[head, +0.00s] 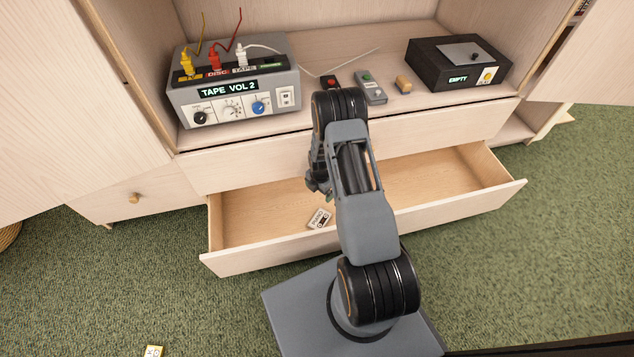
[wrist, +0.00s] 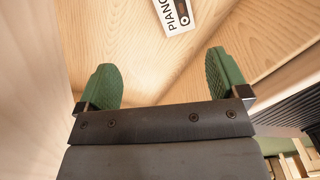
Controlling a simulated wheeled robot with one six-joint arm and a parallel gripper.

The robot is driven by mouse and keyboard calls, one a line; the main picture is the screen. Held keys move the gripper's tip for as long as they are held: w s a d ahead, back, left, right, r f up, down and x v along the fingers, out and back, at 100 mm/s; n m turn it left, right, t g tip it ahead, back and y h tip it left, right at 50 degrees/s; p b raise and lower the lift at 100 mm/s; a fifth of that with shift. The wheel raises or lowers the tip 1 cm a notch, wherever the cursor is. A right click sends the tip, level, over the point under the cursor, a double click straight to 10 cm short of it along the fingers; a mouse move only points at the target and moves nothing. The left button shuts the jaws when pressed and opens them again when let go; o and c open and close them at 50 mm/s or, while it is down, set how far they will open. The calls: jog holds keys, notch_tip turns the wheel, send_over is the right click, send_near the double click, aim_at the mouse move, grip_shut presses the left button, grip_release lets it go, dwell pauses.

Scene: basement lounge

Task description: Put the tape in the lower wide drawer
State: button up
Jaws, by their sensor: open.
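A small white tape (head: 319,218) marked PIANO lies flat on the floor of the open lower wide drawer (head: 455,208), towards its left front. It also shows at the top of the wrist view (wrist: 176,15). My gripper (wrist: 163,72) has its two green fingers spread wide with nothing between them. In the wrist view the tape lies beyond the fingertips, apart from them. In the head view my gripper is mostly hidden by my arm, over the drawer.
Cabinet doors (head: 60,100) stand open. A yellow-white item (head: 153,351) lies on the green carpet.

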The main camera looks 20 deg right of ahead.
jog(key=s+a+r+m, duration=0.15)
jog(key=r+m, duration=0.25)
jog(key=r, duration=0.4)
jog(key=a+r+m+t, duration=0.1)
jog(key=a+r+m, duration=0.15)
jog(key=r, duration=0.55)
jog(key=s+a+r+m, duration=0.15)
jog(key=r+m, duration=0.25)
jog(key=r, duration=0.5)
jog(key=s+a+r+m, duration=0.2)
jog(key=s+r+m, duration=0.4)
jog(key=s, duration=0.1)
jog(key=s+a+r+m+t, duration=0.1)
jog(key=s+a+r+m, duration=0.2)
jog(key=s+r+m, duration=0.3)
jog(key=shift+s+r+t, duration=0.15)
jog(key=shift+s+t, duration=0.15)
jog(key=shift+s, duration=0.85)
jog(key=shift+a, duration=0.1)
